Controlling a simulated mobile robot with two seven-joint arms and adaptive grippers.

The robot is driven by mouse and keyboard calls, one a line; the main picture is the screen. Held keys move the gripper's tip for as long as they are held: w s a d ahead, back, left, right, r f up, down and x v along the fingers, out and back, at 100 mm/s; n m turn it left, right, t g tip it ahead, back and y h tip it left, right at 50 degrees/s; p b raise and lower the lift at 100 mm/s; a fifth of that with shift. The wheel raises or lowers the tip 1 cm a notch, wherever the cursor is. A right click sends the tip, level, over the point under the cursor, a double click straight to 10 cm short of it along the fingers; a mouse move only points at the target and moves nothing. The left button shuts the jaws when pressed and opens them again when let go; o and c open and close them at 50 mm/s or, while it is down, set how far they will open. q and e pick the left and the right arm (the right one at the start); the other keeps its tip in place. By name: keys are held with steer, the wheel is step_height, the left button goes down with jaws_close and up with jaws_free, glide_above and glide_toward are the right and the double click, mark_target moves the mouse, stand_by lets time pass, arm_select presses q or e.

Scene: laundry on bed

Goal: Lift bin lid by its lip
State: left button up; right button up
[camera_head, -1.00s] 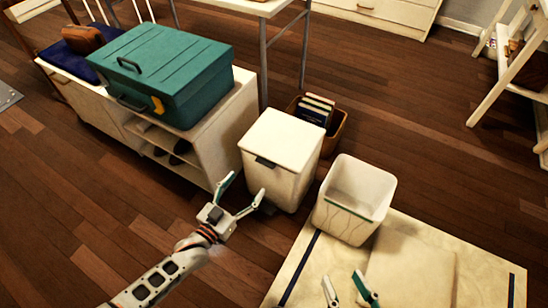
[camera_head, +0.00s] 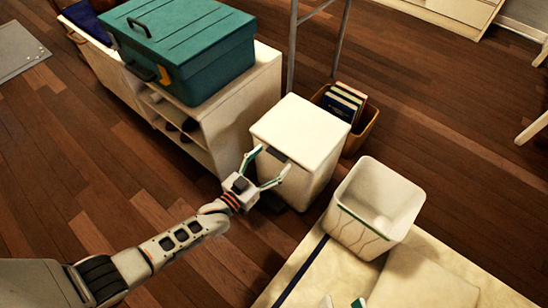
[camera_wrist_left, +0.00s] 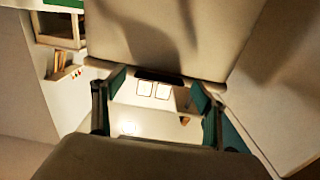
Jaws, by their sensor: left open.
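The bin (camera_head: 310,172) is a cream box with a flat pale lid (camera_head: 305,128). A dark lip (camera_head: 278,155) sits at the lid's front edge; the lid looks shut. My left gripper (camera_head: 273,160) is open and empty at the front of the bin, its fingers on either side of the lip. Contact cannot be told. In the left wrist view a dark strip (camera_wrist_left: 160,77), apparently the lip, shows between the spread fingers (camera_wrist_left: 158,108), against a pale panel. Only the fingertips of my right gripper (camera_head: 342,302) show at the bottom edge, apart, with nothing seen between them.
An open white basket (camera_head: 400,190) stands right of the bin. A brown box (camera_head: 367,128) of books is behind it. A low shelf (camera_head: 232,115) with a teal case (camera_head: 185,45) stands to the left. A cream surface (camera_head: 425,278) fills the lower right. Floor is clear front left.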

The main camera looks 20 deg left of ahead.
arm_select(q)
steer(key=shift+w+d, duration=0.25)
steer(key=shift+w, duration=0.35)
